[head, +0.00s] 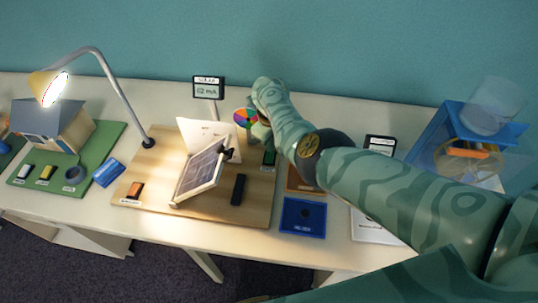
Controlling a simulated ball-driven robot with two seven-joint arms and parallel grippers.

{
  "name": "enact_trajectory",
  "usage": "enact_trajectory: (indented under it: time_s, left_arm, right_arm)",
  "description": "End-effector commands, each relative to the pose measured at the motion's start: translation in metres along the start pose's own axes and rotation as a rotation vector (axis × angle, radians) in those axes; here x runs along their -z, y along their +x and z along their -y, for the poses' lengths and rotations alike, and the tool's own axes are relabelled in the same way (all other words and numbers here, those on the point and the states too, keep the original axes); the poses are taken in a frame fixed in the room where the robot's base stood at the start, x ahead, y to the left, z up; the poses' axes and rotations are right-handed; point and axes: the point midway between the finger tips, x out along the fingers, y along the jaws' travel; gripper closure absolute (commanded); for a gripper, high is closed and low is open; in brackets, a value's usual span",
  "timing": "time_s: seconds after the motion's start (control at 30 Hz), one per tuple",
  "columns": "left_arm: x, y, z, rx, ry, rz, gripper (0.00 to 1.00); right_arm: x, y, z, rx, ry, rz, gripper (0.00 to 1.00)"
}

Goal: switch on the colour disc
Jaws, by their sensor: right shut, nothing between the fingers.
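The colour disc (241,117), a small wheel with coloured sectors, stands at the back of a wooden board (225,209), partly hidden by my right arm. My right gripper (265,142) is just right of the disc, pointing down, shut and empty. A small dark green block (269,157), perhaps a switch, is right below the gripper. I cannot tell whether they touch. A tilted solar panel (200,172) stands on the board, with a black bar (238,188) to its right. My left gripper is not in view.
A lit lamp (52,88) arches over a model house (60,125) at left. An orange-topped block (135,190) sits at the board's front left. A blue tray (303,217) lies right of the board. A blue stand with a clear cylinder (490,108) is at far right.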

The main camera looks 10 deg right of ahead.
Motion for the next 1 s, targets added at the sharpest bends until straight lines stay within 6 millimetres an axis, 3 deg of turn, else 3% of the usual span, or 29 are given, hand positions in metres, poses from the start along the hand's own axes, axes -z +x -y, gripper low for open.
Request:
enact_trajectory:
  time_s: [1.0]
  left_arm:
    - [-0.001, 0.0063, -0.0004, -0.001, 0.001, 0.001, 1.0]
  right_arm:
    - [-0.0001, 0.0089, -0.0011, -0.002, -0.001, 0.0, 1.0]
